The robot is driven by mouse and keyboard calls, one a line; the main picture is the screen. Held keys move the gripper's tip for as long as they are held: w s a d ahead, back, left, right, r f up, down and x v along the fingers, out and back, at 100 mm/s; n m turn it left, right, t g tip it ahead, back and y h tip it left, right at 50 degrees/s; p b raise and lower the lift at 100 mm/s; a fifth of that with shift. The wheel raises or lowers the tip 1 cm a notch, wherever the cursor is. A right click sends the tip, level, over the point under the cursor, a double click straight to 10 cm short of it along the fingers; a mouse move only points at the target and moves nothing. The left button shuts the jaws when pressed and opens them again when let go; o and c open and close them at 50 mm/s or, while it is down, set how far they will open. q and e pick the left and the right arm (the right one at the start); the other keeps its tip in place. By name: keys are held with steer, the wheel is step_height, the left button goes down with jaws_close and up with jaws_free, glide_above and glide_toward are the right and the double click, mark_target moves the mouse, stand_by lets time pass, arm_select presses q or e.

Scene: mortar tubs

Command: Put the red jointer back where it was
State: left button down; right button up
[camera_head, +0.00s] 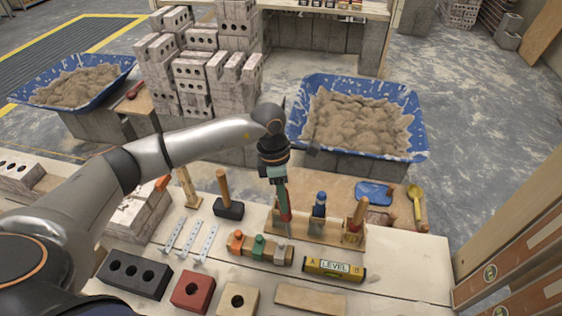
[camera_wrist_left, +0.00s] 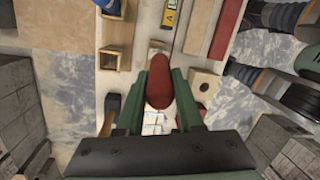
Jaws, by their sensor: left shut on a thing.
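My left gripper (camera_head: 280,183) is shut on the red jointer (camera_head: 285,203). It points downward at the left end of a wooden rack (camera_head: 330,237), and the jointer hangs roughly upright below it. I cannot tell whether its lower end sits in a rack slot or is just in front of or above it. In the left wrist view the red handle (camera_wrist_left: 160,82) lies between the two green fingers (camera_wrist_left: 159,110). The rack also holds a blue-handled tool (camera_head: 319,206) in the middle and a tool with a wooden and red handle (camera_head: 355,220) at the right.
In front of the rack lie a yellow level (camera_head: 334,269) and a block with orange, green and grey pieces (camera_head: 258,248). A hammer (camera_head: 227,208) stands left of the rack. Bricks (camera_head: 193,290) line the front. Mortar tubs (camera_head: 357,117) stand behind.

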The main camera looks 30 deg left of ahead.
arm_select(q)
steer(key=w+a+r+n+y+p, duration=0.15)
steer(key=w+n, duration=0.25)
steer(key=n, duration=1.1)
steer(key=w+a+n+y, duration=0.1)
steer(key=w+a+n, duration=0.25)
steer(key=n, duration=1.25)
arm_select(e)
step_height(320, 180, down, 5)
steer(key=b, duration=0.6)
steer(key=shift+r, duration=0.15)
arm_select(q)
step_height(320, 180, down, 11)
steer(key=b, duration=0.3)
steer(key=shift+w+d+f+t, duration=0.15)
steer(key=shift+w+t, duration=0.2)
steer(key=shift+t, duration=0.05)
arm_select(e)
steer(key=shift+f, duration=1.5)
arm_select(q)
steer(key=shift+f+h+b, duration=0.25)
steer(key=shift+f+b, duration=0.1)
steer(key=shift+f, duration=0.1)
arm_select(e)
steer(key=shift+f, duration=0.2)
arm_select(q)
steer(key=shift+c, duration=2.3)
jaws_free()
